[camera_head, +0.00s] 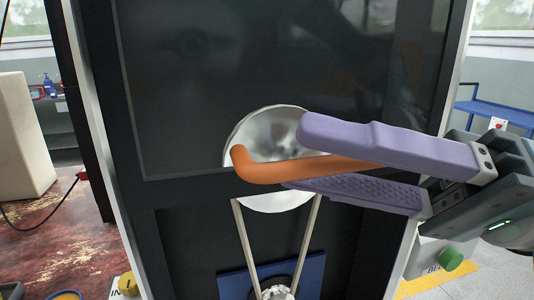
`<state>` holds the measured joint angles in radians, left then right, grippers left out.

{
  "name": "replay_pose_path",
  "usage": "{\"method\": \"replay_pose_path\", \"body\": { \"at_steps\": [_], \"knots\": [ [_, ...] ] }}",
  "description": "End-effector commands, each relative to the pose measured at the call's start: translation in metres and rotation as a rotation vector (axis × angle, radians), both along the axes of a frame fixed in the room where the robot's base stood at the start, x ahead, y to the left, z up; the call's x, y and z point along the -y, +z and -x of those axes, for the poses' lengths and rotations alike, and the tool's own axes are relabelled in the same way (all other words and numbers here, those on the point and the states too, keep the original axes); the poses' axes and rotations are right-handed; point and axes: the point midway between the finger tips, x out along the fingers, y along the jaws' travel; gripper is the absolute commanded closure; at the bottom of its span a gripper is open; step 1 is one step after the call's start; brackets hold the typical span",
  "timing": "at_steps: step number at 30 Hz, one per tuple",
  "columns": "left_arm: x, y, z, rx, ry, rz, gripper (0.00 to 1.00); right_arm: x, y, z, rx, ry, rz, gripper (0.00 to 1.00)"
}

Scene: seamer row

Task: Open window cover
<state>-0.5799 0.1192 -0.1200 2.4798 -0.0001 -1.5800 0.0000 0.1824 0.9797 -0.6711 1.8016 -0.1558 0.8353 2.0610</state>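The window cover (215,75) is a dark, glossy, see-through panel in a black frame. It stands upright and looks closed over the upper part of the machine. An orange bar handle (262,169) with a bent left end crosses in front of its lower edge. My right gripper (295,157) comes in from the right with two purple fingers. The handle runs between them, with one finger above and one below. The upper finger hides the handle's right end. Whether the fingers press on the handle is not clear. My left gripper is not in view.
A silver disc (253,125) and a belt (247,245) show behind and below the cover. A green button (451,259) is at lower right, a yellow one (128,284) at lower left. A blue cart (492,108) stands at right. Floor (65,240) at left is partly open.

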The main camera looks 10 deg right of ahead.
Motion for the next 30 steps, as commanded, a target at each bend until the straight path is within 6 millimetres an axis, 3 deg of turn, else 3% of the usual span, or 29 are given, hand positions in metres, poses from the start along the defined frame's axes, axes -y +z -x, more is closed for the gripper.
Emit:
{"method": "replay_pose_path", "body": {
  "at_steps": [10, 21, 30],
  "knots": [
    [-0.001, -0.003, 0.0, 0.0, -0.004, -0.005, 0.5, 0.007, -0.005, 0.002, -0.005, -0.002, 0.004, 0.55],
    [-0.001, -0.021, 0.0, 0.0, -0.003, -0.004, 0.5, 0.072, -0.02, 0.021, -0.005, -0.003, 0.006, 0.55],
    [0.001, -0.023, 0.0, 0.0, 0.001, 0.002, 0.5, 0.094, -0.022, 0.028, -0.001, 0.0, 0.001, 0.55]
  ]
}}
